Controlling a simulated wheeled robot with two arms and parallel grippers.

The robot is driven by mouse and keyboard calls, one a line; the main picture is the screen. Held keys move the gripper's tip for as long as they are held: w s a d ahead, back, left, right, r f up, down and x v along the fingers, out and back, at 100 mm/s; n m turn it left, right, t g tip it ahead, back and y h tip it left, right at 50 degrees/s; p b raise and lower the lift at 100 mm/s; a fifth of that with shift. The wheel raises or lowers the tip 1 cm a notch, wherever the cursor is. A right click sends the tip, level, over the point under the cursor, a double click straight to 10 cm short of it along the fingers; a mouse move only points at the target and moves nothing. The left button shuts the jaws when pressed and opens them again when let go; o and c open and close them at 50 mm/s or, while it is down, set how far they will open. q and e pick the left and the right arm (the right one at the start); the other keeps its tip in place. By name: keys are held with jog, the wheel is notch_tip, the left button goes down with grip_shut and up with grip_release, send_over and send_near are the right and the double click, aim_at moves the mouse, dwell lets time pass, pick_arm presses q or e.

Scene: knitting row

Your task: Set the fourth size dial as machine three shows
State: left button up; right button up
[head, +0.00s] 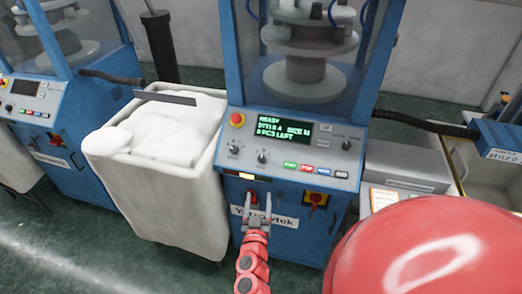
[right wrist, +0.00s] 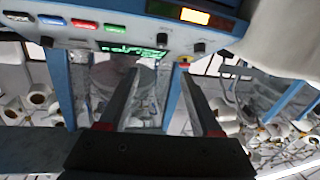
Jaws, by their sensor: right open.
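A blue knitting machine (head: 292,185) stands in front of me. Its screen (head: 285,130) shows green text that seems to read READY, STYLE A, SIZE M, 6 PCS LEFT. Two dark dials, a left one (head: 233,150) and a right one (head: 262,156), sit below the screen; a third dial (head: 346,145) is at the panel's right. Their labels are too small to read, so I cannot tell which sets size. My right gripper (head: 257,202) is open and empty, below the panel. The right wrist view shows its fingers (right wrist: 163,88) apart, with panel dials (right wrist: 198,47) beyond. My left gripper is not in view.
A red emergency button (head: 237,119), coloured push buttons (head: 306,168) and a red-yellow switch (head: 316,199) are on the machine. A tall white bin (head: 150,190) stands close at its left. Another blue machine (head: 55,110) is further left. A grey box (head: 405,165) is at right.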

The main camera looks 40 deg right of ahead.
aim_at(261, 159)
jog(key=p+x, duration=0.2)
jog(key=x, duration=1.4)
jog(key=shift+w+a+f, duration=0.1)
jog(key=shift+w+d+f, duration=0.1)
jog(key=shift+w+d, duration=0.4)
jog(key=shift+w, duration=0.05)
grip_shut()
